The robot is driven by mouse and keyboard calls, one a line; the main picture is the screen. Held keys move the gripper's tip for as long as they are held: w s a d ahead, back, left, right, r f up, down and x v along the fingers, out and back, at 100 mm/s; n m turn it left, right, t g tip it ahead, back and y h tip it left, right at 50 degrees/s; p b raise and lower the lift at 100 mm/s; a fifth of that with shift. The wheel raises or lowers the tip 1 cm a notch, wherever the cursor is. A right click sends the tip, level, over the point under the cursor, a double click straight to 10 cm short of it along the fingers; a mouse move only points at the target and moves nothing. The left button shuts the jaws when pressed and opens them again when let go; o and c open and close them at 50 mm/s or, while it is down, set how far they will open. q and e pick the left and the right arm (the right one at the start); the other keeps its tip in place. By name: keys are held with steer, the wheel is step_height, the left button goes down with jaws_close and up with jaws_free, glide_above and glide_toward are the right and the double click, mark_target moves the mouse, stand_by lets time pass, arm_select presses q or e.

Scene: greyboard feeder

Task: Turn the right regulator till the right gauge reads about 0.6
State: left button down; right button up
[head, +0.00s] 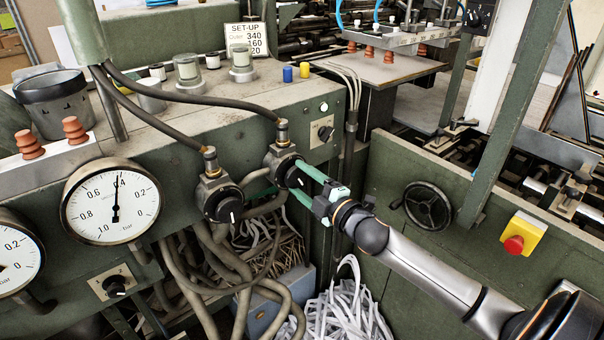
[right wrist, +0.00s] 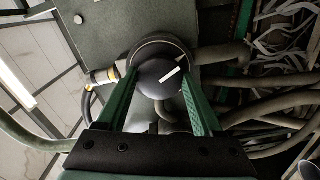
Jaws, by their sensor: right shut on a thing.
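The right gauge (head: 112,201) is a round white dial in the head view, with its needle pointing almost straight up at about 0.4. The right regulator (head: 283,158) has a dark round knob facing outward. My right gripper (head: 297,177) is shut on this knob, one green finger on each side. In the right wrist view the knob (right wrist: 160,80) sits between the fingertips, and its white mark (right wrist: 172,75) points to the upper right. The fingers hide parts of the knob in the head view. My left gripper is not in view.
The left regulator (head: 220,199) stands close beside, with hoses running up and down. The left gauge (head: 15,253) is cut by the picture edge. Below are hoses and white paper strips (head: 340,315). A handwheel (head: 428,206) and red stop button (head: 514,244) are to the right.

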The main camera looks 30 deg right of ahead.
steer(key=m+p, duration=0.3)
steer(key=m, duration=0.2)
stand_by(0.5)
steer(key=o, duration=1.4)
steer(key=shift+c, duration=0.2)
steer(key=s+b, duration=0.1)
steer(key=s, duration=1.1)
steer(key=shift+s+d, duration=0.2)
steer(key=shift+d, duration=0.25)
